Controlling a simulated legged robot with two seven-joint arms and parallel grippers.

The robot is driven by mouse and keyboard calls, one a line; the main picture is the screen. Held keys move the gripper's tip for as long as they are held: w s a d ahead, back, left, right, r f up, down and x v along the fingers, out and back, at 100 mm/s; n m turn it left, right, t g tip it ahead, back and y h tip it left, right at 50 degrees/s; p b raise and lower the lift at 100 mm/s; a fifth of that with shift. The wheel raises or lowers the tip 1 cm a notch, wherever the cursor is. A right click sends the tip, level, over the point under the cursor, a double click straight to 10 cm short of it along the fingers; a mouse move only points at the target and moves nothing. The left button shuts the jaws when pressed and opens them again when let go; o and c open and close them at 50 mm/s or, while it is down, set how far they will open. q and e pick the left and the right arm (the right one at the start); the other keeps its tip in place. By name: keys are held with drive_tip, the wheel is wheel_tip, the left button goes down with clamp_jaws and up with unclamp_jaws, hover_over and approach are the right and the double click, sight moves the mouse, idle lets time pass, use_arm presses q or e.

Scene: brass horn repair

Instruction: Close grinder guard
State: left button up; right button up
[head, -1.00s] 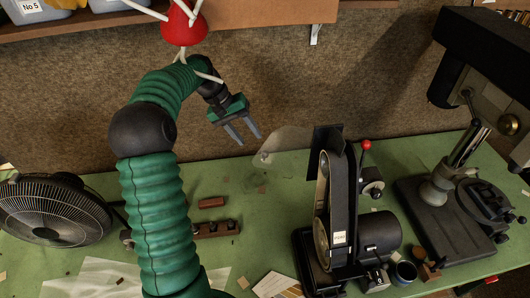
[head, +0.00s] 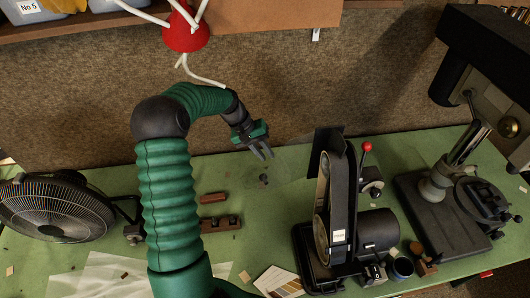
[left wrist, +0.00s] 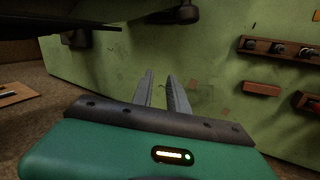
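The black belt grinder (head: 340,205) stands on the green bench in the middle of the head view, with a red-tipped lever at its upper right. A faint, see-through panel, which looks like the guard (head: 285,172), reaches left from the grinder, with a small dark knob (head: 264,179) near its left end. Its edges are hard to make out. My left gripper (head: 263,153) is just above and behind the knob, fingers pointing down and parted. In the left wrist view the fingers (left wrist: 160,90) have an empty gap between them. My right gripper is not in view.
A black fan (head: 55,208) stands at the left and a drill press (head: 450,190) at the right. Brown blocks (head: 220,223) lie on the bench left of the grinder. A red lamp-like object (head: 186,32) hangs above my left arm.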

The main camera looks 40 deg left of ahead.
use_arm(q)
drive_tip(key=shift+s+a, duration=0.2)
drive_tip(key=shift+a, duration=0.2)
drive_tip(key=shift+c, duration=1.2)
drive_tip(key=shift+s+a, duration=0.2)
drive_tip(key=shift+a, duration=0.1)
clamp_jaws()
drive_tip(key=shift+s, duration=0.1)
drive_tip(key=shift+c, duration=0.4)
unclamp_jaws()
drive_tip(key=shift+d+r, duration=0.1)
drive_tip(key=shift+d, duration=0.15)
drive_tip(key=shift+o, duration=1.3)
drive_tip(key=shift+d, duration=0.15)
drive_tip(key=o, duration=0.7)
drive_tip(key=shift+d+r, duration=0.1)
drive_tip(key=shift+r, duration=0.05)
drive_tip(key=a+b+v, duration=0.1)
drive_tip(key=b+v, duration=0.3)
drive_tip(key=v, duration=1.2)
drive_tip(key=shift+s+a, duration=0.15)
drive_tip(key=shift+a, duration=0.1)
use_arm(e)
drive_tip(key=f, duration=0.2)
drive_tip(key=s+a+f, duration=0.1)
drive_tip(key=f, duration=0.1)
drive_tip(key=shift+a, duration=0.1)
